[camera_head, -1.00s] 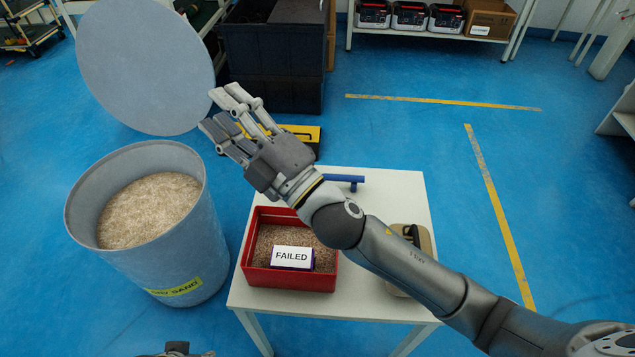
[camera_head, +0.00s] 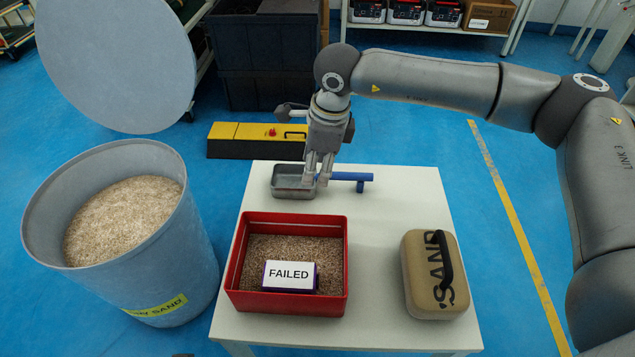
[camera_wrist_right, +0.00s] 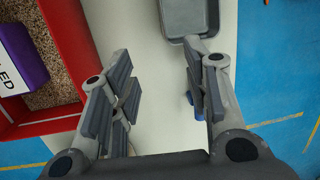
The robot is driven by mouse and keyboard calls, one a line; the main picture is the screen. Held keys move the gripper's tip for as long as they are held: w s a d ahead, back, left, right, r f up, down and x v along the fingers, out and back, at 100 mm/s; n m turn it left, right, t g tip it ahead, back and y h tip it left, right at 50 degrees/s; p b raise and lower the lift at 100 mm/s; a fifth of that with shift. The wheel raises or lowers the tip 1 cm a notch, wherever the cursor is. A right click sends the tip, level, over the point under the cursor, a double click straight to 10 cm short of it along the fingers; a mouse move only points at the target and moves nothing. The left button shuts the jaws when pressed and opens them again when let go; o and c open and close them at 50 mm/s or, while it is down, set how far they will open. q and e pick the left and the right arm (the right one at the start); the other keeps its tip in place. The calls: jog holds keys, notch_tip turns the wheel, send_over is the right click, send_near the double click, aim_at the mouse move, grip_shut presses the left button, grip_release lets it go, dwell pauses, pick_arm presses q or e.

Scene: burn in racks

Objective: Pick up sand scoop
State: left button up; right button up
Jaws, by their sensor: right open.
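The sand scoop lies at the far edge of the white table, with a grey metal pan (camera_head: 288,184) and a blue handle (camera_head: 354,177) ending in a crossbar. My right gripper (camera_head: 318,178) points down over the place where pan and handle meet, hiding part of it. In the right wrist view its fingers (camera_wrist_right: 160,65) are apart with bare table between them. The pan (camera_wrist_right: 190,17) shows at the top there, and a bit of the blue handle (camera_wrist_right: 198,104) shows behind the right-hand finger. I cannot tell whether the fingers touch the scoop. My left gripper is not in view.
A red bin (camera_head: 236,285) holds sand and a box labelled FAILED (camera_head: 289,275). A tan SAND case (camera_head: 424,285) stands at the right of the table (camera_head: 378,300). A grey sand drum (camera_head: 190,250) stands left, its round lid (camera_head: 118,62) behind it.

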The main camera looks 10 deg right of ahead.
jog(key=h, duration=0.2)
send_near(339, 173)
jog(key=shift+t, duration=0.3)
notch_tip(339, 173, down, 5)
jog(key=shift+w+a+f+b, duration=0.1)
jog(key=shift+w+f+b, duration=0.05)
jog(key=shift+b, duration=0.35)
jog(key=shift+w+d+f+b, duration=0.1)
jog(key=shift+w+f+b, duration=0.1)
jog(key=shift+f, duration=0.75)
jog(key=shift+w+d+f+b, duration=0.1)
jog(key=shift+w+d+f, duration=0.1)
jog(key=shift+f, duration=0.75)
jog(key=shift+w+d+f+b, duration=0.1)
jog(key=shift+w+f, duration=0.1)
jog(key=shift+f, duration=0.75)
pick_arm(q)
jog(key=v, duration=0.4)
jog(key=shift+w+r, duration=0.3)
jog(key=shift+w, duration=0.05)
pick_arm(e)
grip_shut()
